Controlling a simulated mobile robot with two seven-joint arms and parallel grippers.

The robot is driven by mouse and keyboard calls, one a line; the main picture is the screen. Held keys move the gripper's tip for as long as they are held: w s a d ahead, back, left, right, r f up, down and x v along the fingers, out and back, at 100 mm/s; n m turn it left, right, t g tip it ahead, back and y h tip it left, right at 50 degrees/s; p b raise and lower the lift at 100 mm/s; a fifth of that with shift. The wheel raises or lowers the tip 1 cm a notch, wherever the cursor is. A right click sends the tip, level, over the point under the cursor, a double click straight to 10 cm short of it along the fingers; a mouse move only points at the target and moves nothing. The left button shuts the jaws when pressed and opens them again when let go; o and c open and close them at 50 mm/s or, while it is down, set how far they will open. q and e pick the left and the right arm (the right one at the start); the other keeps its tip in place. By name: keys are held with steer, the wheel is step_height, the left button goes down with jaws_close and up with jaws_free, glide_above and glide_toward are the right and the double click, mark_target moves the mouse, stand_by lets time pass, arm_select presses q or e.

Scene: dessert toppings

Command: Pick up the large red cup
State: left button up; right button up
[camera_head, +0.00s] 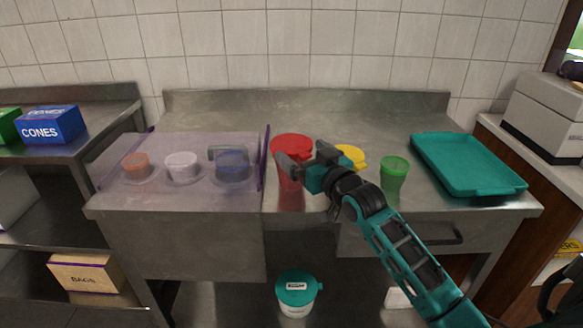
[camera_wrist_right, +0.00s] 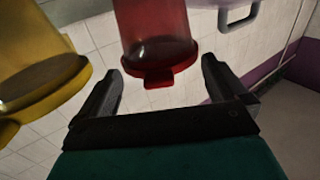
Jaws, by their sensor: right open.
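The large red cup (camera_head: 292,141) stands on the metal counter, right of the clear topping case. It also shows in the right wrist view (camera_wrist_right: 158,30), ahead of the fingers and roughly centred between them. My right gripper (camera_head: 304,160) is open and empty, on the near side of the cup, and covers part of its body in the head view. Its two fingers show at either side in the wrist view (camera_wrist_right: 164,78). I cannot tell whether either finger touches the cup. My left gripper is in neither view.
A yellow cup (camera_head: 352,152), partly hidden, stands close to the right of my gripper. A green cup (camera_head: 395,172) and a teal tray (camera_head: 463,160) are farther right. The case (camera_head: 112,160) holds several tubs. The counter behind the cups is clear. A teal-lidded tub (camera_head: 297,290) sits below.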

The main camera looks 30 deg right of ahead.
jaws_close()
stand_by(0.8)
